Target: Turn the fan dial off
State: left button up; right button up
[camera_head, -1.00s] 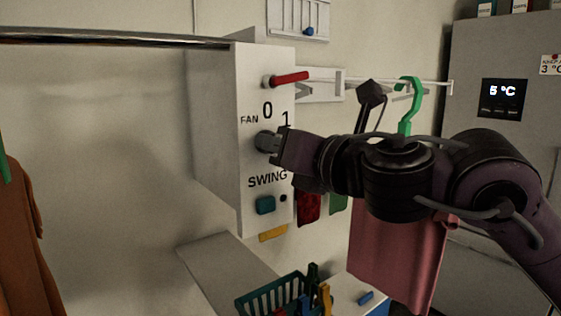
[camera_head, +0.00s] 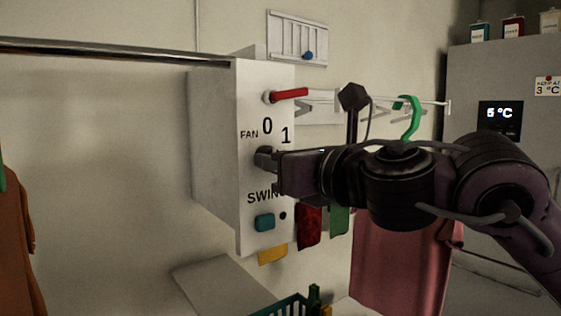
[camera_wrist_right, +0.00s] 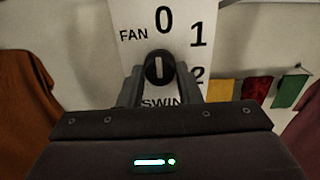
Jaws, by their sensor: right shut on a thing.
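The round dark fan dial (camera_wrist_right: 160,67) sits on the white panel (camera_head: 215,150), below the "0" and beside the "1". In the right wrist view its pale pointer line is upright, toward the "0". My right gripper (camera_wrist_right: 160,82) is shut on the dial, with one finger on each side. In the head view the right gripper (camera_head: 267,161) comes in from the right and hides part of the dial and of the "SWING" label. My left gripper is not in view.
A red lever (camera_head: 290,94) is above the dial and a teal button (camera_head: 265,222) below it. A metal rail (camera_head: 110,52) runs left from the panel. A green hanger (camera_head: 411,118) and pink cloth (camera_head: 400,265) are behind my right arm. A basket (camera_head: 285,305) is below.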

jog(key=o, duration=1)
jog(key=b+v, duration=0.1)
jog(key=v, duration=0.6)
jog(key=shift+s+d+b, duration=0.25)
jog(key=shift+s+b, duration=0.05)
